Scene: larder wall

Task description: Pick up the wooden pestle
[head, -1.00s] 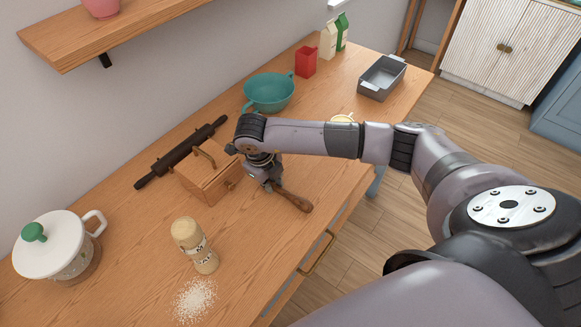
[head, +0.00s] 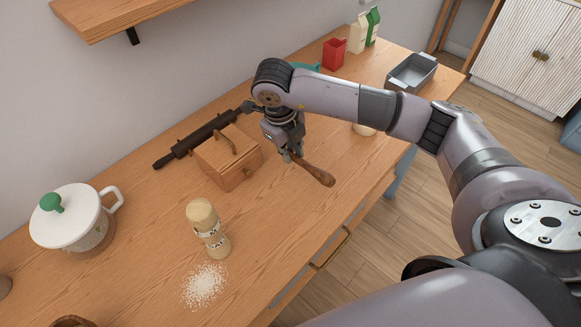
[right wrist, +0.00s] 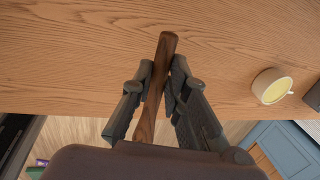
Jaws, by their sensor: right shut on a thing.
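The wooden pestle (head: 316,173) is a brown stick with a thicker rounded end. My right gripper (head: 291,155) is shut on it near one end in the head view. The pestle points toward the lower right there and looks raised above the counter. In the right wrist view the pestle (right wrist: 160,75) runs between the two fingers of my right gripper (right wrist: 163,82). Its upper part sticks out past the fingertips. My left gripper is not in view.
A wooden box (head: 228,160) and a dark rolling pin (head: 205,138) lie left of the gripper. A shaker (head: 208,228) stands by spilled white grains (head: 204,285). A lidded white pot (head: 75,220) is at left. A grey tin (head: 412,72) and red container (head: 334,54) stand farther back.

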